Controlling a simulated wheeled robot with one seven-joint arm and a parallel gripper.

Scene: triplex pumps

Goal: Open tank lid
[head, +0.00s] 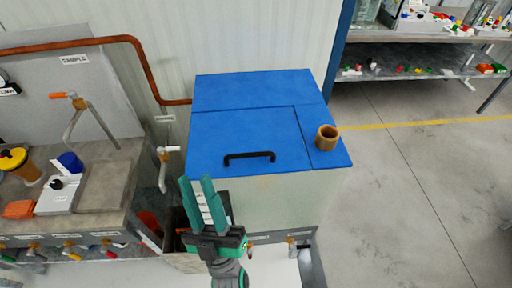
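The tank (275,205) is a pale box with a blue top. Its blue lid (245,132) lies flat and closed in the top, with a black bar handle (249,157) near the front edge. My gripper (203,181) is in front of the tank's left front corner, left of and nearer than the handle. It touches neither the lid nor the handle in this view. Its two green fingers point up and away, with a narrow gap between them and a pale labelled strip showing there. I cannot tell whether that strip is held or behind.
A brown ring-shaped cup (327,138) stands on the tank top right of the lid. A bench (95,190) with taps and small items is at the left. A copper pipe (150,75) runs behind. Shelves (420,60) stand back right. The floor (420,190) at right is clear.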

